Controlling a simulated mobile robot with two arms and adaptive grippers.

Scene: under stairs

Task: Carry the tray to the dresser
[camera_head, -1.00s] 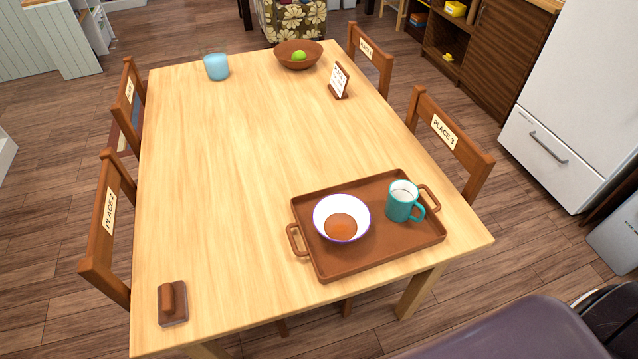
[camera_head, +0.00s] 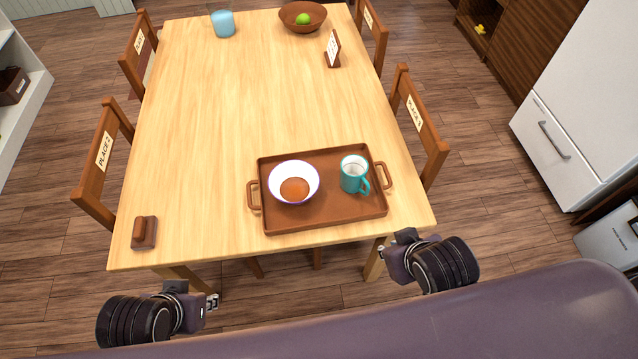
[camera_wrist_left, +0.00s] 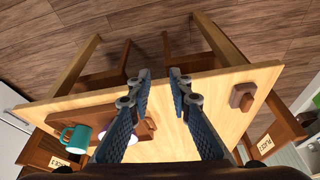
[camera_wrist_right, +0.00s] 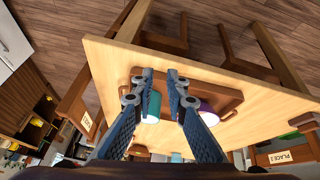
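The brown tray (camera_head: 330,217) lies flat near the front right of the wooden table (camera_head: 210,130), with a handle at each short end. On it are a white bowl (camera_head: 294,169) with brown contents and a teal mug (camera_head: 353,175). My left gripper (camera_head: 212,302) is off the front edge, left of the tray; my right gripper (camera_head: 405,236) is by the front right corner, apart from the tray. In the left wrist view (camera_wrist_left: 160,73) and right wrist view (camera_wrist_right: 158,72), each shows a gap between its fingertips and holds nothing. I cannot tell which furniture is the dresser.
Chairs (camera_head: 417,115) stand along both sides of the table. A brown block (camera_head: 144,233) sits at the front left corner. A blue glass (camera_head: 223,22), a wooden bowl (camera_head: 303,15) and a sign (camera_head: 332,48) stand at the back. A white unit with a drawer (camera_head: 555,135) stands at right.

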